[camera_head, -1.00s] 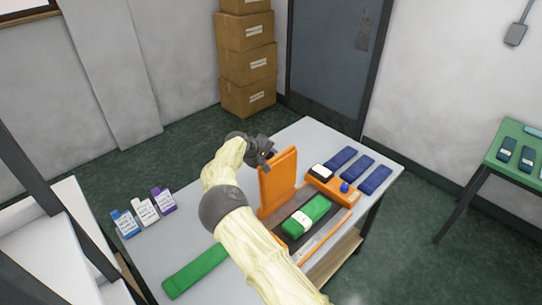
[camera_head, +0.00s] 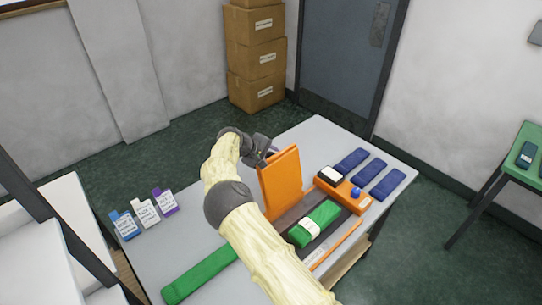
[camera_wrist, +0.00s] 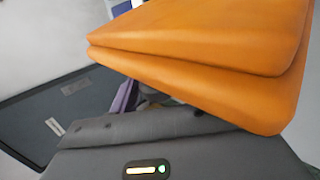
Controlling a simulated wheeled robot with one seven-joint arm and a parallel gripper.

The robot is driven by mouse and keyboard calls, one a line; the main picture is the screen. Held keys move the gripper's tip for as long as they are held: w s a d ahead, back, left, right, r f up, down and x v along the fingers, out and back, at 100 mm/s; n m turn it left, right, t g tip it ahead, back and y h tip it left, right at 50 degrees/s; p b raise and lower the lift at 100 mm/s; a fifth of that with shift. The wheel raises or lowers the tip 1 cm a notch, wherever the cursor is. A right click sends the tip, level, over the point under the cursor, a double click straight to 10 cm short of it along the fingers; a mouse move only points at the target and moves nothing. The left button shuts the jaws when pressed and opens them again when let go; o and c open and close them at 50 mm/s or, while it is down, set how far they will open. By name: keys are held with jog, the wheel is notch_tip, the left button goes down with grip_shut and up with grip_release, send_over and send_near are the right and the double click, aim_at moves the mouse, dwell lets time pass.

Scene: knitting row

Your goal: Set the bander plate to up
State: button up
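The orange bander plate (camera_head: 281,183) stands raised, close to upright, on the dark machine bed on the grey table. My gripper (camera_head: 266,152) is at the plate's upper left edge, very near or touching it. In the wrist view the plate (camera_wrist: 215,55) fills the upper right, just above the grey gripper body. The fingertips and any contact with the plate are hidden, so I cannot tell whether the gripper is open or shut.
A green block with a white label (camera_head: 314,223) lies beside the plate. A green strip (camera_head: 199,274) and labelled cards (camera_head: 145,212) lie at left. My arm crosses the table's middle.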

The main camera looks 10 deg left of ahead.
jog(key=shift+o, duration=0.3)
jog(key=shift+w+a, duration=0.1)
jog(key=shift+s+a+r, duration=0.1)
jog(key=shift+s+a, duration=0.1)
jog(key=b+v, duration=0.5)
jog(key=v, duration=1.2)
jog(key=shift+s+a, duration=0.15)
jog(key=s+d+f+m+g+y, duration=0.1)
jog(key=d+f+m+g+y, duration=0.15)
jog(key=d, duration=1.05)
jog(key=s+d+f+m+g+y, duration=0.15)
jog(key=d+m, duration=0.25)
jog(key=d, duration=0.9)
jog(key=s+d+f+m+y, duration=0.1)
jog(key=s+d, duration=0.3)
jog(key=s, duration=0.8)
jog(key=s+d+f+m+y, duration=0.1)
jog(key=s+d, duration=0.4)
jog(key=s, duration=0.8)
jog(key=shift+s+m+t+y, duration=0.3)
jog(key=shift+m, duration=0.55)
